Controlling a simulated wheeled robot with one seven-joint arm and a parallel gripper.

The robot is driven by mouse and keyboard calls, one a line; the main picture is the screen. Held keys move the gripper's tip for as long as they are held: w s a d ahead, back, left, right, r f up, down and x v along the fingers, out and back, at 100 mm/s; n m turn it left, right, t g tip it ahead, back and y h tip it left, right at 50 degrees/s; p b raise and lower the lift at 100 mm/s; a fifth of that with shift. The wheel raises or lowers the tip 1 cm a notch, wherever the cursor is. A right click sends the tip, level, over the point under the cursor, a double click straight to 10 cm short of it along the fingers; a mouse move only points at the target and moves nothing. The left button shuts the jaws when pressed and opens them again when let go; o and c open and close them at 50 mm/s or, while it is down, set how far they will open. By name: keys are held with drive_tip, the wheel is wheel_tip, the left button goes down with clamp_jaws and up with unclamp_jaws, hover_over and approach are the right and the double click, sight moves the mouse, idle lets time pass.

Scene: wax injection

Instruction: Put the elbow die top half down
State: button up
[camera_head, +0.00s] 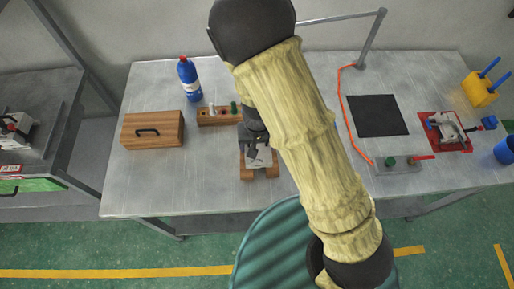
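My arm in its yellow sleeve crosses the middle of the view and hides part of the bench. My dark gripper (256,146) points down at the bench's middle, directly over a grey metal piece (259,159), which looks like the elbow die top half. The piece is at a small wooden stand (247,174); I cannot tell whether it rests on it or hangs just above. The fingers blend with the piece, so their opening is unclear. Another grey metal die part (448,130) lies on a red plate (462,145) at the right.
On the metal bench (190,190) are a wooden box (153,130), a blue bottle (188,80), a wooden rack (206,120) with small bottles, a black mat (377,115), a grey control box (397,167) and a yellow holder (480,90). The front left is clear.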

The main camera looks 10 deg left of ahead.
wheel_tip(320, 180, down, 2)
drive_tip(key=shift+s+f, duration=0.1)
drive_tip(key=shift+f, duration=0.2)
drive_tip(key=shift+f, duration=0.1)
drive_tip(key=shift+f+b, duration=0.45)
drive_tip(key=shift+b, duration=0.2)
drive_tip(key=o, duration=1.5)
drive_tip(key=shift+o, duration=0.2)
drive_tip(key=shift+r, duration=0.1)
